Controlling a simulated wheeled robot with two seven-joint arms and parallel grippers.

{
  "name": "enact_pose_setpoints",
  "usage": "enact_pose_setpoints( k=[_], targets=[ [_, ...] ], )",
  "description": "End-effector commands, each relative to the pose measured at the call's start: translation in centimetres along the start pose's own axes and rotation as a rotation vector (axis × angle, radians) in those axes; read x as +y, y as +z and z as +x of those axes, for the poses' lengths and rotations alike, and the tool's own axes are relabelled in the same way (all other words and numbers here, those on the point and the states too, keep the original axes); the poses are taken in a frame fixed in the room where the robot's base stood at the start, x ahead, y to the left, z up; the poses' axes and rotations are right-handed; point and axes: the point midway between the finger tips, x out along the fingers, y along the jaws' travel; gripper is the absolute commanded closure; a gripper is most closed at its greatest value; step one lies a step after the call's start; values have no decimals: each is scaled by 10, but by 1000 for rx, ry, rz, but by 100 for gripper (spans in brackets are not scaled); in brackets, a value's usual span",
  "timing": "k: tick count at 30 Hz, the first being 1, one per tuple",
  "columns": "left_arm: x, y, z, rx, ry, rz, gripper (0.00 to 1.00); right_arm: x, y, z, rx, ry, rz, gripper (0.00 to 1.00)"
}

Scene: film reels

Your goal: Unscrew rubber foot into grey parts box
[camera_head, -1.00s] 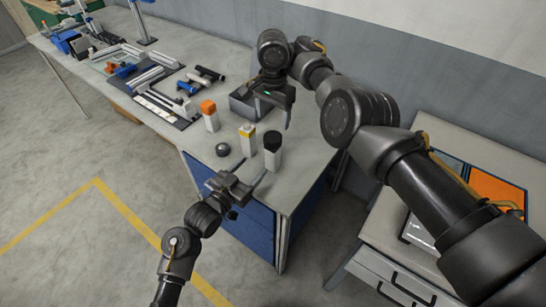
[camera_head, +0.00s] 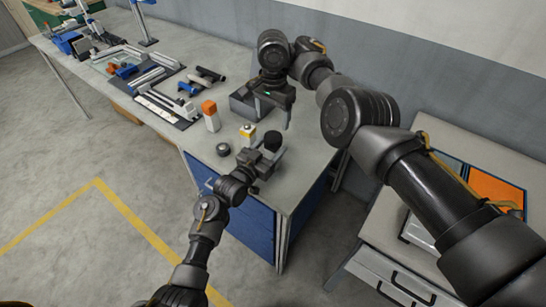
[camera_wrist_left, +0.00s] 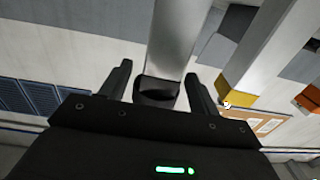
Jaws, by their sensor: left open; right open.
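The black rubber foot (camera_head: 272,140) caps a white-grey post on the near end of the bench. My left gripper (camera_head: 262,160) is open beside that post. In the left wrist view the rubber foot (camera_wrist_left: 157,90) shows between the two open fingers, with the pale post (camera_wrist_left: 176,40) running away from it. Whether the fingers touch it I cannot tell. The grey parts box (camera_head: 243,106) stands behind, partly hidden by my right gripper (camera_head: 276,105), which is open above its right side. The box's inside is mostly hidden.
A yellow-banded post (camera_head: 247,136) stands just left of the foot, and it is close in the left wrist view (camera_wrist_left: 235,92). An orange-topped post (camera_head: 210,115) and a dark round piece (camera_head: 223,149) are further left. Tools lie on a dark mat (camera_head: 170,112).

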Motion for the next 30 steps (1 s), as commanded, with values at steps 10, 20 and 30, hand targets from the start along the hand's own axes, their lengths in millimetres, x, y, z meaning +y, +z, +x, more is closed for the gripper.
enact_pose_setpoints(
  k=[10,20,30],
  targets=[
    [0,0,0,0,0,0,71,0,0,0,0,0,0,31],
    [0,0,0,0,0,0,100,0,0,0,0,0,9,31],
    [0,0,0,-1,0,0,100,-1,1,0,0,0,366,31]
  ],
)
